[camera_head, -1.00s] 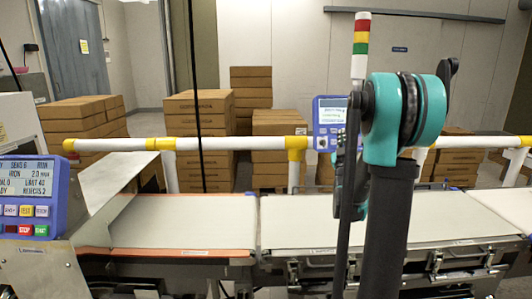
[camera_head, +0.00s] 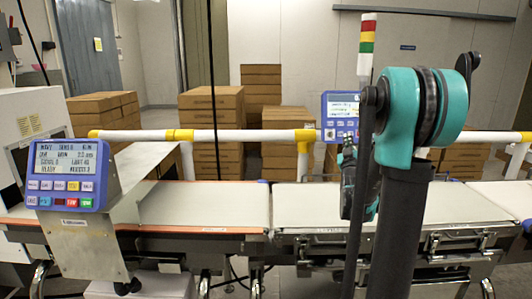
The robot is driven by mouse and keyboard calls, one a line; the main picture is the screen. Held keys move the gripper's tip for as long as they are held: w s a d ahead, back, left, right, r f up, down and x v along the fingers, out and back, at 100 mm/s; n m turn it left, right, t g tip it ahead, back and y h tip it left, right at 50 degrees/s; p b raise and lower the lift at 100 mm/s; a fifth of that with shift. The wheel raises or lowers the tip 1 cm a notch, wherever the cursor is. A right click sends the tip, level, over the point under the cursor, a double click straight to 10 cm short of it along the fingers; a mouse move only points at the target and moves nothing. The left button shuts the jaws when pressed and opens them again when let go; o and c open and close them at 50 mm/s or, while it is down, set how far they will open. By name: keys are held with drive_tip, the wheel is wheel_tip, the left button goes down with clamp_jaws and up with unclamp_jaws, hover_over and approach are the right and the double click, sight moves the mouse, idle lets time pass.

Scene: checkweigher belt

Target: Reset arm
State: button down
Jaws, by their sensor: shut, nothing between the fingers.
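My arm stands folded at the right of the head view, with a large teal joint above a dark column link. My gripper (camera_head: 347,147) is partly hidden behind a dark link of my arm. It shows as a small dark shape in front of the rear blue display, above a teal section of the arm. It is shut and holds nothing. The arm is in front of the conveyor belts, and no object is seen at the gripper.
A left belt (camera_head: 205,205) and a right belt (camera_head: 325,203) run across the view, empty where visible. A blue control panel (camera_head: 68,172) stands at the left. A white and yellow guard rail (camera_head: 250,135) runs behind the belts. Stacked cartons (camera_head: 211,125) stand beyond.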

drive_tip(key=s+a+f+m+g+y, duration=0.1)
drive_tip(key=s+a+f+g, duration=0.3)
drive_tip(key=s+f, duration=0.4)
drive_tip(key=s+a+f+g+y, duration=0.2)
drive_tip(key=s+a+f+g, duration=0.15)
drive_tip(key=s+f, duration=0.4)
drive_tip(key=s+a+f+m+g+y, duration=0.1)
drive_tip(key=s+a+f+g, duration=0.2)
drive_tip(key=s+f+g, duration=0.35)
drive_tip(key=s+a+f+g, duration=0.1)
drive_tip(key=s+f, duration=0.4)
drive_tip(key=s, duration=0.2)
drive_tip(key=s+a+f+g, duration=0.1)
drive_tip(key=s+f+g, duration=0.1)
drive_tip(key=s+f, duration=0.3)
drive_tip(key=s, duration=0.3)
drive_tip(key=shift+s, duration=0.25)
drive_tip(key=shift+a, duration=0.1)
idle(1.9)
